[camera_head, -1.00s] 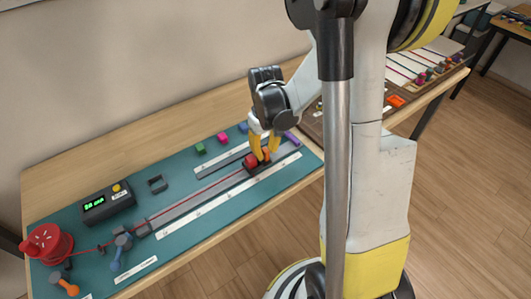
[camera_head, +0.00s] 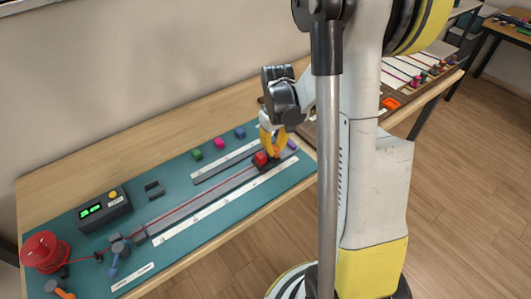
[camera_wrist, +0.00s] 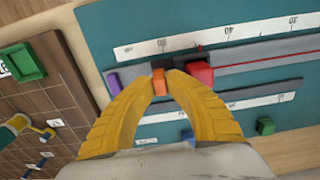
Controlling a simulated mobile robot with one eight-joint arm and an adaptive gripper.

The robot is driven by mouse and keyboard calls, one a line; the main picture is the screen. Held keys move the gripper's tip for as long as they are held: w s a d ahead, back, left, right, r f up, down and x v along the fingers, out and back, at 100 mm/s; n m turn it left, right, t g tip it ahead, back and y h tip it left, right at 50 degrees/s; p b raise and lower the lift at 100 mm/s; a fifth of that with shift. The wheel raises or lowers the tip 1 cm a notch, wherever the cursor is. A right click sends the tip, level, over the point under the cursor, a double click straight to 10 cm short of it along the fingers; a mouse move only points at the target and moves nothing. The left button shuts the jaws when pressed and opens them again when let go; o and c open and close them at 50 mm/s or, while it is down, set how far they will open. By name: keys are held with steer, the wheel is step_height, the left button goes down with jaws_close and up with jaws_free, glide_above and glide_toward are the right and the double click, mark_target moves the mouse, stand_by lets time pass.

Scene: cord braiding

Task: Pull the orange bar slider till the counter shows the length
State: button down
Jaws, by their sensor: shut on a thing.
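The orange bar (camera_wrist: 159,82) stands upright on a dark slider (camera_wrist: 176,61) and sits between the yellow fingertips of my gripper (camera_wrist: 166,80). My gripper (camera_head: 272,148), shut on the bar, is near the right end of the long grey rail (camera_head: 205,202). A red block (camera_head: 261,158) sits on the slider beside the bar, and a red cord (camera_head: 200,197) runs from it back along the rail. The black counter (camera_head: 104,210) shows green digits too small to read. The fingers partly hide the bar in the head view.
A red spool (camera_head: 45,252) stands at the left end of the teal mat (camera_head: 190,250). A white scale strip (camera_head: 230,217) lies along the rail. Green, pink and blue blocks (camera_head: 219,143) stand behind a shorter rail. A purple piece (camera_wrist: 113,82) lies near the rail's end.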

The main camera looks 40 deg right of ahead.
mark_target(275, 147)
steer(key=c, duration=1.7)
jaws_free()
steer(key=shift+o, duration=0.2)
step_height(275, 147, up, 12)
steer(key=s+a+r+t, duration=0.2)
steer(key=s+a, duration=0.3)
steer(key=a, duration=0.4)
steer(key=s+a+r+t, duration=0.3)
steer(key=s+a+t, duration=0.2)
steer(key=a, duration=0.4)
steer(key=shift+s+a+r, duration=0.2)
steer(key=shift+s+r, duration=0.1)
steer(key=shift+s, duration=0.2)
